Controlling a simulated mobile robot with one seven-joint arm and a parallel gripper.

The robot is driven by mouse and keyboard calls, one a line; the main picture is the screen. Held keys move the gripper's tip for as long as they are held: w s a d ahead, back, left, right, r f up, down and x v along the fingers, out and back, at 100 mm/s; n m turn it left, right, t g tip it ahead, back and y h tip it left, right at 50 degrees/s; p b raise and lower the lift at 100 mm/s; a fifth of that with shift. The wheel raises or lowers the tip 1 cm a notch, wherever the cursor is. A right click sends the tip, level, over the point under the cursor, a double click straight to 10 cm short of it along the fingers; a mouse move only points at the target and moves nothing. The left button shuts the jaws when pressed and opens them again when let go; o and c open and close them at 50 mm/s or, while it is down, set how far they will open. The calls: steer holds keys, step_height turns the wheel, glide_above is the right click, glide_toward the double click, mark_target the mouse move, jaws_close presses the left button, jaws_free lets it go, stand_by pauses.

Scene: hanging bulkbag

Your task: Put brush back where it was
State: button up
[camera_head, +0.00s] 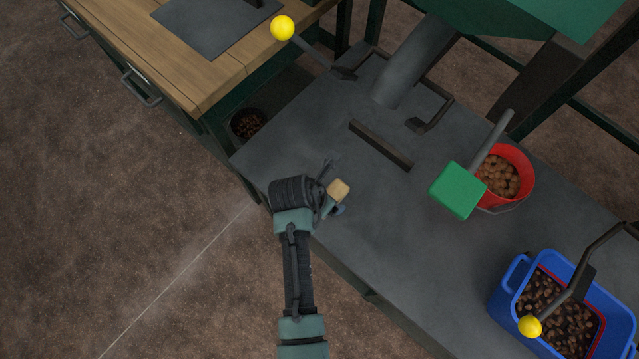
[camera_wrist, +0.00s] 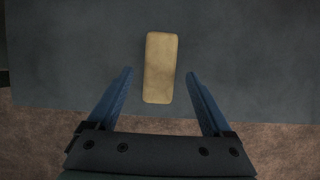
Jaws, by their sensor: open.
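A tan, wooden-looking block, which appears to be the brush (camera_head: 338,190), lies on the grey table near its front edge; no bristles show. In the wrist view the brush (camera_wrist: 160,66) is a pale rounded bar pointing away from me, its near end between the fingers in the picture. My gripper (camera_head: 331,200) is just above the table edge, right beside the brush. In the wrist view my gripper (camera_wrist: 159,73) is open, with a blue finger on each side and clear gaps to the brush. Whether the fingertips are level with it, I cannot tell.
A dark bar (camera_head: 380,145) lies on the grey table (camera_head: 385,230), with a metal chute (camera_head: 408,62) behind. A red bucket (camera_head: 523,192), a green scoop-like piece (camera_head: 457,190) and a blue crate (camera_head: 503,297) are to the right. A wooden workbench (camera_head: 180,75) is at left.

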steer(key=p+v, duration=0.1)
steer(key=v, duration=0.6)
steer(key=shift+r, duration=0.3)
steer(key=shift+s, duration=0.1)
